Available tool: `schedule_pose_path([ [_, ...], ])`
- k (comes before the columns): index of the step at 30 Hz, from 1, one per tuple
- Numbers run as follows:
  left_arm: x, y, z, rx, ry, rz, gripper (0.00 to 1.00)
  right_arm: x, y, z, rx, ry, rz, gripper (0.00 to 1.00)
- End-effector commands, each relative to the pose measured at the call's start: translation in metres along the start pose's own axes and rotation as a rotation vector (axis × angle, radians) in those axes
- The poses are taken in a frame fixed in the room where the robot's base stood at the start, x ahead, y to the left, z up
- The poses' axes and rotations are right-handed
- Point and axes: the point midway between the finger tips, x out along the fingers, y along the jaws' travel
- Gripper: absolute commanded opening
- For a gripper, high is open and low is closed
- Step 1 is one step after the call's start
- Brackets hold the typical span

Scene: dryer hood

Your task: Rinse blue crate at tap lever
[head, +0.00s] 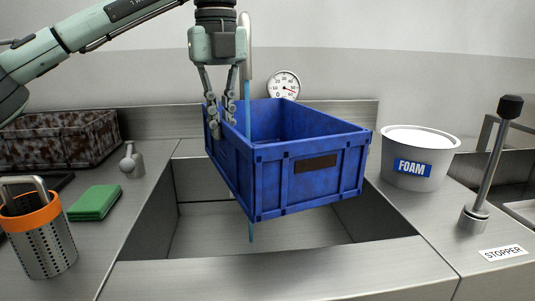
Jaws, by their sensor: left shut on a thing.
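The blue crate (309,173) hangs tilted above the steel sink basin (190,230), its open top up. My left gripper (221,114) points down and is shut on the crate's left wall near the back corner. A grey tap spout (245,45) comes down just right of the gripper. A thin blue water stream (248,105) runs from it to the crate's left part. A bit of blue stream also shows below the crate; how it passes the crate is hidden. My right gripper is not in view.
A foam tub (419,157) and an upright lever (492,165) by a STOPPER label (503,252) stand right. A dial (284,86) is behind.

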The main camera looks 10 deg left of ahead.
Motion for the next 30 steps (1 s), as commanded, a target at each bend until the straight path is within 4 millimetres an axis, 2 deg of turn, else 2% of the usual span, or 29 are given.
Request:
schedule_pose_path([
  [10,-0.001,-0.003,-0.002,0.0,0.0,-0.003,0.0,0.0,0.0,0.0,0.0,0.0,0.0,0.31],
  [30,-0.001,0.008,0.003,0.0,-0.001,-0.003,0.0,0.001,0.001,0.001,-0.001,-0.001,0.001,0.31],
])
